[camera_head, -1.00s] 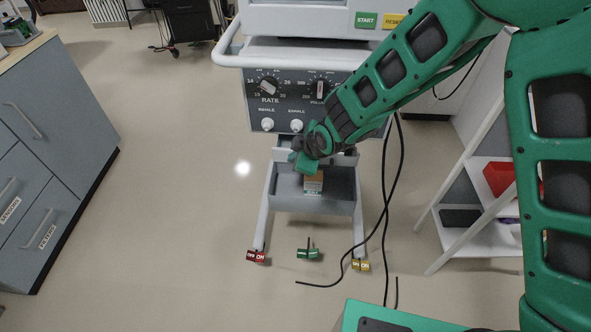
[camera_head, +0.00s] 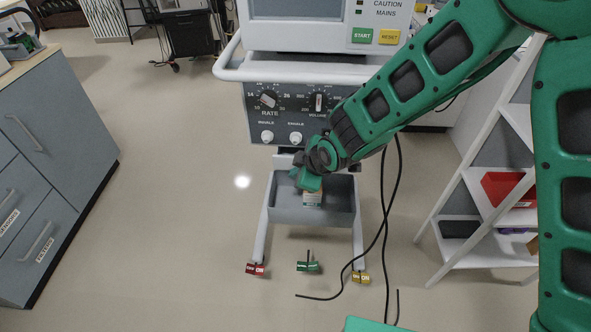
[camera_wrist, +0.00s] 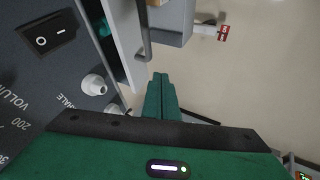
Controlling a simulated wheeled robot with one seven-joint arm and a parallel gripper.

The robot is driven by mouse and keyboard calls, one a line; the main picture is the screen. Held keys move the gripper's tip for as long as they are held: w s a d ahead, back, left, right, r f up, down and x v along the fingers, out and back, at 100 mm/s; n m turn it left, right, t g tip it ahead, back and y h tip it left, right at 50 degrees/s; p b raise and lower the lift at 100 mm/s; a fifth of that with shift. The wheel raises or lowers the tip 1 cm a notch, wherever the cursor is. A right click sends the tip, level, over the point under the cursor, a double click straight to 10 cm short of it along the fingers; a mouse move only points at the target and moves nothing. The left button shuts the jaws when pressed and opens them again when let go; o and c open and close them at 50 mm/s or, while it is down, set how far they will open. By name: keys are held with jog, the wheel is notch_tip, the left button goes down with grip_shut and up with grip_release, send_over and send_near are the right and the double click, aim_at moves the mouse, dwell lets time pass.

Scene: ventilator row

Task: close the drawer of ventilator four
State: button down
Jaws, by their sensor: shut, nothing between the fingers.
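A ventilator (camera_head: 300,115) with RATE and VOLUME dials stands ahead; no number shows on it. Below its panel the grey drawer (camera_head: 285,213) is open, with a small box (camera_head: 313,199) inside. My gripper (camera_head: 307,182) is in front of and above the drawer in the head view and partly hides the box and the drawer's rear. In the wrist view its green fingers (camera_wrist: 158,96) are shut and empty. Past the fingertips, the drawer (camera_wrist: 172,22) and a dark bar-like handle (camera_wrist: 145,35) show. I cannot tell whether the fingertips touch the drawer.
Casters with red, green and yellow tags (camera_head: 256,268) sit below the drawer. Black cables (camera_head: 383,220) hang to the floor at its right. A white shelf (camera_head: 475,225) stands at right, a grey cabinet (camera_head: 50,170) at left. The floor between cabinet and ventilator is clear.

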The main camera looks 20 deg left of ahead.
jog(key=v, duration=0.8)
jog(key=s+d+f, duration=0.2)
jog(key=d, duration=0.6)
jog(key=w+a+f, duration=0.5)
jog(key=w+f, duration=0.2)
jog(key=shift+w+y, duration=0.25)
jog(key=shift+y, duration=0.05)
jog(key=shift+a+f, duration=0.1)
jog(key=w, duration=0.3)
jog(key=shift+w+a, duration=0.25)
jog(key=shift+a, duration=0.05)
jog(key=shift+w, duration=0.45)
